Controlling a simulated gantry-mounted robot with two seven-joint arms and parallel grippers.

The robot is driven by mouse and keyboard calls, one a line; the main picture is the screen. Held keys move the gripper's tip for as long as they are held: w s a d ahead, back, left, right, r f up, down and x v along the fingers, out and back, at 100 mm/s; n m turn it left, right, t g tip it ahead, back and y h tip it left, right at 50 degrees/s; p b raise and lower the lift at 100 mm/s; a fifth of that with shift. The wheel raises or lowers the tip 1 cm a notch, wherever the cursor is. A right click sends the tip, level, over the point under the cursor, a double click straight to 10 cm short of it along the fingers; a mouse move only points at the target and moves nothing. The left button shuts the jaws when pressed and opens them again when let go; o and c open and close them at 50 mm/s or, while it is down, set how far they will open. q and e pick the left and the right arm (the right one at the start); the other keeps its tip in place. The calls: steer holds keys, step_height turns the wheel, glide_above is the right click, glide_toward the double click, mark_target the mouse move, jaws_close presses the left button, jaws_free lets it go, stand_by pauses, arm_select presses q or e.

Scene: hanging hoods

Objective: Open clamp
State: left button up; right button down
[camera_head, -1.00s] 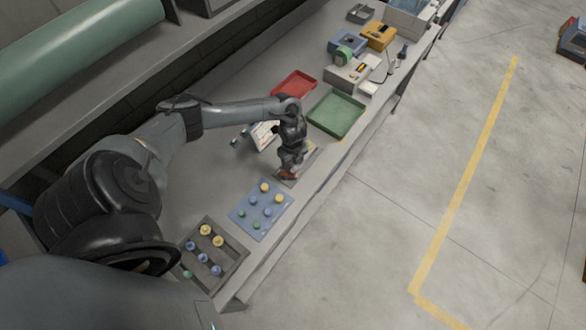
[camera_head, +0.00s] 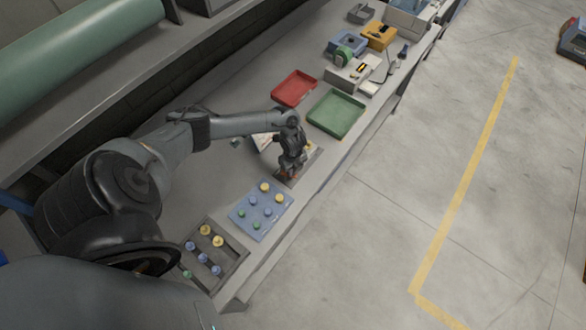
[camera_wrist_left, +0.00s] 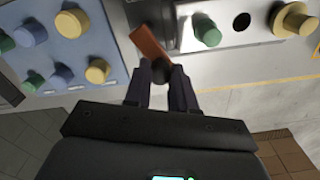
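The clamp shows an orange-brown handle (camera_wrist_left: 150,42) and a dark round part (camera_wrist_left: 161,72) in the left wrist view, beside a pale metal plate (camera_wrist_left: 222,22). My left gripper (camera_wrist_left: 161,68) has its two fingers apart, with the dark round part between or just behind their tips. I cannot tell whether they press on it. In the head view my left gripper (camera_head: 289,174) points down at the clamp on the bench, and mostly hides it. A bit of orange shows at its tips. My right gripper is not in view.
A blue board (camera_head: 261,225) with several yellow, blue and green knobs lies in front of the clamp. A grey tray (camera_head: 238,256) of similar knobs is nearer. Green (camera_head: 350,127) and red trays (camera_head: 294,87) lie beyond. The bench edge runs close on the right.

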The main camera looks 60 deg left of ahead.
arm_select(q)
jaws_close()
steer(key=shift+s+d+f+m+b, duration=0.15)
steer(key=shift+m+b, duration=0.4)
steer(key=shift+m, duration=0.65)
steer(key=m, duration=0.1)
steer(key=s+m, duration=0.1)
steer(key=shift+d+m+b, duration=0.3)
steer(key=shift+b, duration=0.1)
steer(key=o, duration=0.6)
jaws_free()
steer(key=shift+o, duration=0.2)
steer(key=shift+r, duration=0.2)
